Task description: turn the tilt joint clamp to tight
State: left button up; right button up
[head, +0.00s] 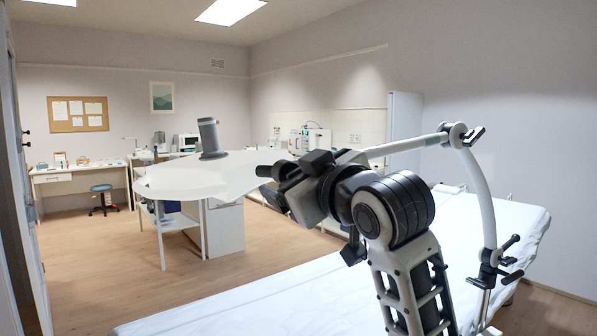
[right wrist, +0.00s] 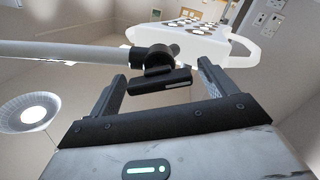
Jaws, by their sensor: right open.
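The tilt joint clamp shows in the right wrist view as a black bar-shaped lever (right wrist: 160,83) under a black joint (right wrist: 152,59) at the end of a white tube. My right gripper (right wrist: 162,70) is open, with one finger on each side of the lever. The lever's ends are close to both fingers; I cannot tell whether they touch. In the head view my right gripper (head: 273,183) is beside the white lamp head (head: 165,182), and my arm hides most of the tilt joint there. My left gripper is not in view.
The lamp's white arm (head: 405,146) runs right to an elbow joint with another black lever (head: 474,136), then down a curved arm (head: 482,195) to a pole clamp (head: 490,274). A white-covered bed (head: 270,300) lies below. Open floor (head: 95,270) is at left.

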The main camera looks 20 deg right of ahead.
jog(key=c, duration=1)
jog(key=shift+n, duration=0.4)
jog(key=n, duration=0.3)
jog(key=shift+n, duration=0.3)
jog(key=shift+a+n, duration=0.1)
jog(key=shift+n, duration=2.2)
jog(key=o, duration=1)
jog(key=shift+f, duration=0.1)
